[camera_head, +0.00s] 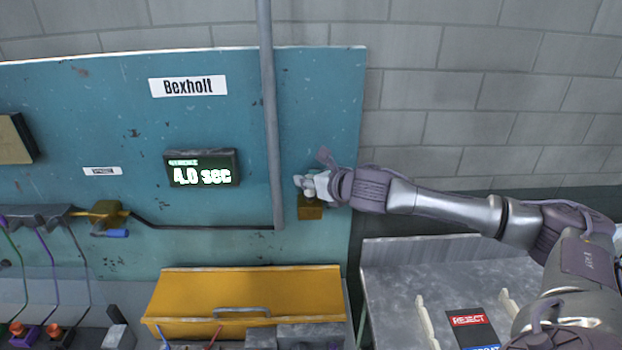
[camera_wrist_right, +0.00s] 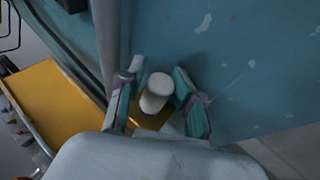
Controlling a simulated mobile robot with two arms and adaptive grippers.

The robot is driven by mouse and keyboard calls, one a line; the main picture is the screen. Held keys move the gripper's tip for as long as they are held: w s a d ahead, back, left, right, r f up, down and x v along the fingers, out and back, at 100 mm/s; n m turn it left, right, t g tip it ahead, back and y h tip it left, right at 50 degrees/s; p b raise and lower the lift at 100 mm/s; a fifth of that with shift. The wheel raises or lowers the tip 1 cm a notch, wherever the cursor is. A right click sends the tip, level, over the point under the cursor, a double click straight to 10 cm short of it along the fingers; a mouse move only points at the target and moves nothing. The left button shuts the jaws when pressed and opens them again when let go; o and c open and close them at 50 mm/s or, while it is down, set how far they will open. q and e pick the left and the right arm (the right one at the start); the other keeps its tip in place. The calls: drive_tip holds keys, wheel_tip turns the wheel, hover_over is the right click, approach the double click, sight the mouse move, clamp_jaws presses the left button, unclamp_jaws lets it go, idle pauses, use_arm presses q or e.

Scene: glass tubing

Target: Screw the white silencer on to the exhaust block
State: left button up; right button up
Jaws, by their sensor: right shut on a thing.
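The white silencer (camera_wrist_right: 156,92) is a short white cylinder, seen between the fingers in the right wrist view. My right gripper (camera_head: 309,184) is shut on it, with a teal-padded finger on each side. The brass exhaust block (camera_head: 310,208) is on the teal panel just below the gripper in the head view. It also shows behind the silencer in the right wrist view (camera_wrist_right: 148,122). The silencer is at the block, but the joint between them is hidden, so I cannot tell how far it is threaded. My left gripper is not in view.
A grey vertical pipe (camera_head: 269,120) runs just left of the gripper. A display (camera_head: 201,168) reads 4.0 sec. A yellow box (camera_head: 245,290) stands below the panel. A grey bench (camera_head: 400,270) with a REJECT sign (camera_head: 467,320) is at lower right.

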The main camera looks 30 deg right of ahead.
clamp_jaws()
drive_tip(key=shift+a+f+m+h, duration=0.15)
drive_tip(key=shift+m+h, duration=0.45)
drive_tip(key=shift+h, duration=0.1)
drive_tip(key=m+g+h, duration=0.1)
drive_tip(key=m+h, duration=0.2)
drive_tip(key=m+g+h, duration=0.1)
drive_tip(key=m+h, duration=0.1)
drive_tip(key=h, duration=0.1)
drive_tip(key=shift+m, duration=0.4)
